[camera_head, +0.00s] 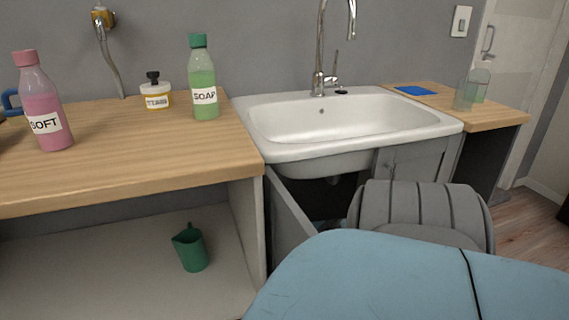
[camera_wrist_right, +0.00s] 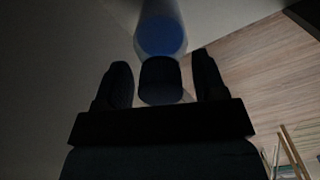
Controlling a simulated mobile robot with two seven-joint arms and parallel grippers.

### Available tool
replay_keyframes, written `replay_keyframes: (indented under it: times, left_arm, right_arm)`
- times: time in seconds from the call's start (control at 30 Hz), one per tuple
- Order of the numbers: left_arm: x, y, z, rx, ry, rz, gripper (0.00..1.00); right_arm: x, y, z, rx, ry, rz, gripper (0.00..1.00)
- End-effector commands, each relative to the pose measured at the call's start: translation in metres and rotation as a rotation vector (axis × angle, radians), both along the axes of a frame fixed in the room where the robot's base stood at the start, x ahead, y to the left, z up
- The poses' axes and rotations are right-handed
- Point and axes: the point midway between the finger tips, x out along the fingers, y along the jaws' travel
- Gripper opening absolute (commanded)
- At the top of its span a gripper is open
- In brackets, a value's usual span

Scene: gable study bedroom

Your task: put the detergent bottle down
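The wrist view is dark. A clear bottle with blue in it (camera_wrist_right: 161,37), which I take to be the detergent bottle, points away from my right gripper (camera_wrist_right: 162,70). A dark, cap-like part (camera_wrist_right: 160,82) lies between the two dark fingers. The fingers flank the bottle closely and seem shut on it, though contact is hard to see. What lies under the bottle is hidden. This bottle and the right gripper do not show in the head view. My left gripper is in neither view.
A wooden counter (camera_head: 110,178) carries a pink SOFT bottle (camera_head: 43,104), a green SOAP bottle (camera_head: 202,80) and a small jar (camera_head: 156,93). A white sink (camera_head: 345,140) stands right of it. A green jug (camera_head: 189,248) sits on the shelf below. A clear glass (camera_head: 465,94) stands far right.

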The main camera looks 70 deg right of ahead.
Motion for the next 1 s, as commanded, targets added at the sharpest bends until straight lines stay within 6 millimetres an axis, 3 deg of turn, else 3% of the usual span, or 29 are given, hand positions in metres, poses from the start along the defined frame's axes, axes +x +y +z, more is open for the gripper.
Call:
replay_keyframes:
  times: [0.23, 0.4, 0.6, 1.0]
  left_arm:
    - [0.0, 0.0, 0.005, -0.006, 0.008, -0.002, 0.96]
    - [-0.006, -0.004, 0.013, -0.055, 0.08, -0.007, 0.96]
    - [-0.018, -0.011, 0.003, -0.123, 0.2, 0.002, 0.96]
    - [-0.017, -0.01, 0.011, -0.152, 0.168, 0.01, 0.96]
  right_arm:
    - [0.0, 0.0, 0.009, -0.001, 0.0, 0.001, 0.65]
    - [0.0, -0.001, 0.039, -0.002, -0.001, 0.002, 0.65]
    - [0.0, -0.001, 0.068, -0.001, 0.001, 0.001, 0.65]
    - [0.0, 0.0, 0.076, 0.0, 0.0, 0.0, 0.65]
